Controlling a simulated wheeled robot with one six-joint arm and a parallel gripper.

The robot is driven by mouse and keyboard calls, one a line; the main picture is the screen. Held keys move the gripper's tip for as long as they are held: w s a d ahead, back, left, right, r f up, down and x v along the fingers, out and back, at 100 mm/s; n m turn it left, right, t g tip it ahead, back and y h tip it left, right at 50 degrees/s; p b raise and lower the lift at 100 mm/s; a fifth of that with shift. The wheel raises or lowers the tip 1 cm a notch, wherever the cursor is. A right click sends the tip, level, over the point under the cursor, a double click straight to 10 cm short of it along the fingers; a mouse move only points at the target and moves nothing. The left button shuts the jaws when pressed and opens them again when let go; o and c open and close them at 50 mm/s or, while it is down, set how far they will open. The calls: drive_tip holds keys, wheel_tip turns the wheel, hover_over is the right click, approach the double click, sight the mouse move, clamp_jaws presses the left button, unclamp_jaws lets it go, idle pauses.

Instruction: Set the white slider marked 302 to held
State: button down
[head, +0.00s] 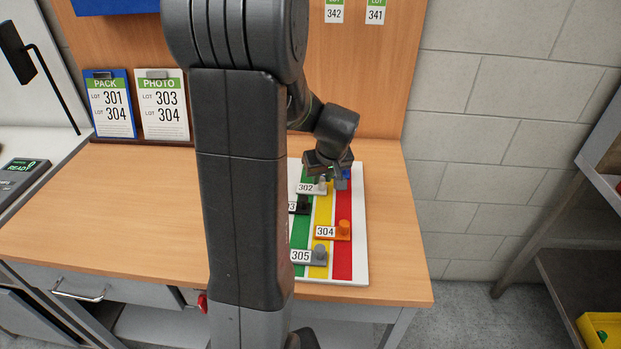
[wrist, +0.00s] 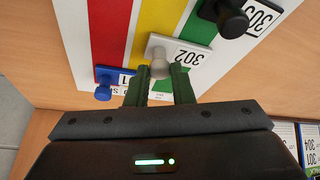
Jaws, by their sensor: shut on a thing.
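The white slider marked 302 (head: 309,188) sits on the striped board (head: 360,262), its label over the green stripe. Its pale knob (wrist: 159,64) stands over the yellow stripe, near the green edge in the wrist view. My gripper (head: 327,176) reaches down at the far end of the board. The column headings near the fingers are mostly hidden; only letters like "SO" show.
Blue slider 301 (wrist: 103,88) is close beside one finger, with its knob over red. Black slider 303 (wrist: 229,18) is on the other side, over green. Orange 304 (head: 334,231) and grey 305 (head: 309,256) lie nearer the front. Lot cards (head: 110,103) stand at the back left.

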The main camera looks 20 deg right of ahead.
drive_tip(key=shift+s+d, duration=0.2)
drive_tip(key=shift+d, duration=0.35)
drive_tip(key=c, duration=1.3)
unclamp_jaws()
drive_tip(key=shift+o, duration=0.2)
drive_tip(key=v, duration=1.4)
drive_tip(key=shift+b, duration=0.35)
drive_tip(key=shift+a+f, duration=0.1)
drive_tip(key=shift+f, duration=0.05)
